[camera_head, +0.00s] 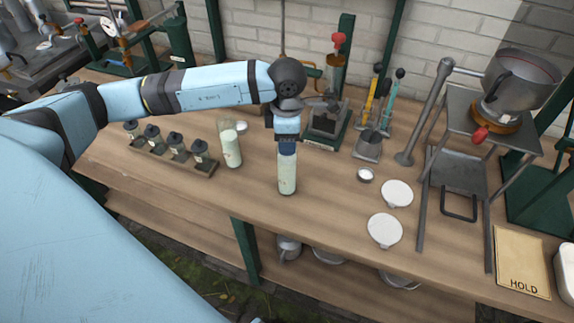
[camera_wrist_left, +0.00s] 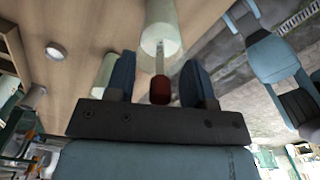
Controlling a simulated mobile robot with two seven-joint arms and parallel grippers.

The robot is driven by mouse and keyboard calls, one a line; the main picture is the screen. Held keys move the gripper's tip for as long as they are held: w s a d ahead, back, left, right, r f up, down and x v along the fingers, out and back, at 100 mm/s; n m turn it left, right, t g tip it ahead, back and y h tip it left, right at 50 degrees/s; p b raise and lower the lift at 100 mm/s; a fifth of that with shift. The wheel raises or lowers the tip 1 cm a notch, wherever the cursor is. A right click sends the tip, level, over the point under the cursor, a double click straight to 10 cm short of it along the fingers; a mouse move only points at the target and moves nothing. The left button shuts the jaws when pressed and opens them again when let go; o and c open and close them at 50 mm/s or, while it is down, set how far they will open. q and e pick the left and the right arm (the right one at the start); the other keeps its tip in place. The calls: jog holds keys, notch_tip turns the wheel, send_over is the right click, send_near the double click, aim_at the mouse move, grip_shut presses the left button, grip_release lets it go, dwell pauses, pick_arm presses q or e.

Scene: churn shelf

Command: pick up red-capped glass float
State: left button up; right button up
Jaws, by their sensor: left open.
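The red-capped glass float (camera_wrist_left: 160,90) shows in the left wrist view, its thin stem rising from a milky glass cylinder (camera_wrist_left: 160,38). In the head view this cylinder (camera_head: 287,179) stands on the bench directly under my left gripper (camera_head: 287,147), which hides the float there. My left gripper (camera_wrist_left: 159,80) is open, pointing down, with one finger on each side of the red cap. Gaps show between the cap and both fingers, so it is not held. My right gripper is not in view.
A second milky cylinder (camera_head: 231,149) stands to the left, near a rack of capped jars (camera_head: 170,158). Two white discs (camera_head: 384,230) and a small white dish (camera_head: 365,174) lie to the right. A metal stand (camera_head: 460,160) with a pot (camera_head: 520,82) is farther right.

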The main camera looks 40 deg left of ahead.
pick_arm(q)
jog(key=c, duration=0.8)
jog(key=shift+r, duration=0.1)
notch_tip(320, 180, up, 20)
jog(key=shift+f+b, duration=0.1)
jog(key=shift+b, duration=0.6)
jog(key=shift+s, duration=0.1)
